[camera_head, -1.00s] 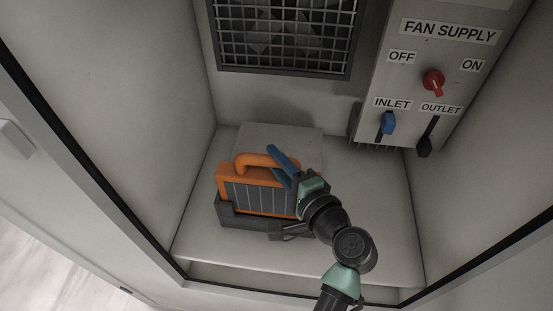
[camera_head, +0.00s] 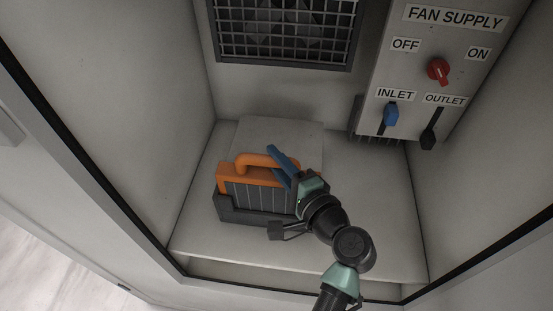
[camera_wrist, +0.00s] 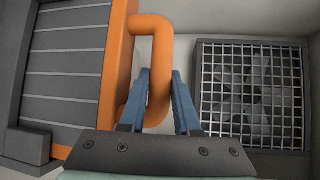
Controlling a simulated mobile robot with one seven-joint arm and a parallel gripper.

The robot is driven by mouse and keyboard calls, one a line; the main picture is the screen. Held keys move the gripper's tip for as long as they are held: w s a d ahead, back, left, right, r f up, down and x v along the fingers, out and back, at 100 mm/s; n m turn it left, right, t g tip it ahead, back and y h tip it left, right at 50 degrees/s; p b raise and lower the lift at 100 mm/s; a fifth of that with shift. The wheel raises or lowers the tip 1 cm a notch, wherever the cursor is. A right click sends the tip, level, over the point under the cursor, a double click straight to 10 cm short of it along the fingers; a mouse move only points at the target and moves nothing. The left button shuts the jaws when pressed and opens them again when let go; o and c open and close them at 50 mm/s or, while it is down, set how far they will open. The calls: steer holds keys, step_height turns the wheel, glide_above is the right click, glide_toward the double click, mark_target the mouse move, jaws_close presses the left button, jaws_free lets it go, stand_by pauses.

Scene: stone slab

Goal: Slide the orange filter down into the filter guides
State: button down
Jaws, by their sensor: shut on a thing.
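The orange filter (camera_head: 226,172) has a grey ribbed panel and an orange loop handle (camera_head: 252,160). It stands upright with its lower part inside the dark grey filter guides (camera_head: 256,217) on the cabinet floor. My gripper (camera_head: 281,163) is at the right part of the handle, its blue fingers shut on it. In the wrist view the handle (camera_wrist: 160,62) runs between the blue fingers (camera_wrist: 160,95), and the ribbed panel (camera_wrist: 68,70) is at the left. A dark guide part (camera_wrist: 22,146) shows at lower left. How deep the filter sits inside the guides is hidden.
A pale block (camera_head: 282,135) stands behind the filter. A fan grille (camera_head: 285,35) is on the back wall. The fan supply box (camera_head: 405,60), with red knob and levers, hangs at the right. Side walls close in the cabinet; floor to the right is clear.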

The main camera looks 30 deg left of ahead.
steer(key=shift+f+b, duration=0.75)
steer(key=shift+f, duration=0.15)
steer(key=c, duration=0.5)
jaws_free()
steer(key=shift+c, duration=0.2)
steer(key=shift+f, duration=0.1)
steer(key=shift+d, duration=0.15)
steer(key=v, duration=1.2)
steer(key=shift+s+d+b, duration=0.2)
steer(key=shift+d+b, duration=0.15)
steer(key=shift+b, duration=0.1)
